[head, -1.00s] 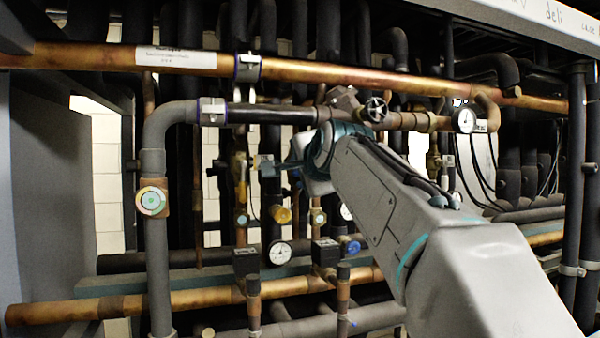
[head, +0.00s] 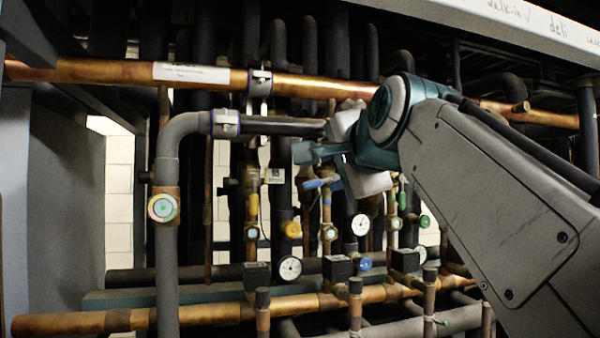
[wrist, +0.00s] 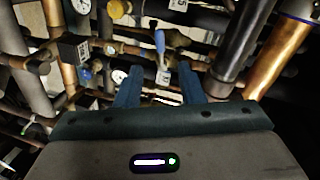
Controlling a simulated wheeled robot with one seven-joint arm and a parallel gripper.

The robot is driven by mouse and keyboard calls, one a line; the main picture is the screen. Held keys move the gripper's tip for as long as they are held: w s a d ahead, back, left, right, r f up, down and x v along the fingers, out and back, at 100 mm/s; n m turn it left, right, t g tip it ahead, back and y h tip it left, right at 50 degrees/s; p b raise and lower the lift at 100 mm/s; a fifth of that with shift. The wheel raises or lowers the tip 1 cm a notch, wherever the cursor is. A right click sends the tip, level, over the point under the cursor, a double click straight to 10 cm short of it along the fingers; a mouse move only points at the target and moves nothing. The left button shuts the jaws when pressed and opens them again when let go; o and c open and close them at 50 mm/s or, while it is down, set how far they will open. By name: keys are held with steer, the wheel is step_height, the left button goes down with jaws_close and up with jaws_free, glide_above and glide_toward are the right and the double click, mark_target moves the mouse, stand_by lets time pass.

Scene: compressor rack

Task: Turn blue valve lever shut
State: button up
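The blue valve lever (head: 318,183) shows in the head view just below my gripper (head: 303,153), on a vertical brass-coloured pipe. Its blue handle looks nearly level there. In the wrist view the blue lever (wrist: 160,42) stands upright in the picture, with a pale metal stem below it. It lies beyond and between the two dark fingertips of my gripper (wrist: 159,73). The fingers are spread apart with nothing held between them. I see no contact with the lever. My wrist hides part of the pipes behind it in the head view.
A copper pipe (head: 120,72) crosses above, with a dark grey bent pipe (head: 167,240) at left. Round gauges (head: 290,268), a yellow knob (head: 292,229) and a blue round knob (head: 365,263) sit low. A thick dark pipe (wrist: 240,45) runs close right of my fingers.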

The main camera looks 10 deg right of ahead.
mark_target(321, 182)
steer(key=shift+c, duration=0.3)
steer(key=c, duration=0.5)
steer(key=shift+w+a+f, duration=0.1)
steer(key=shift+a+f, duration=0.15)
steer(key=shift+f, duration=0.05)
jaws_close()
steer(key=w+d+f+m+t+y+b, duration=0.2)
steer(key=w+f+m+t+b, duration=0.35)
steer(key=f+m, duration=0.8)
steer(key=w+a+r+m+p, duration=0.1)
steer(key=w+r+m+p, duration=0.15)
steer(key=w+r, duration=0.5)
steer(key=shift+s+a+r+m+g+p, duration=0.15)
steer(key=shift+s+a+r+g+p, duration=0.15)
steer(key=shift+p, duration=0.2)
steer(key=shift+s+a+r+m+g+p, duration=0.1)
steer(key=shift+a+r+m+g+p, duration=0.05)
steer(key=shift+r+p, duration=0.3)
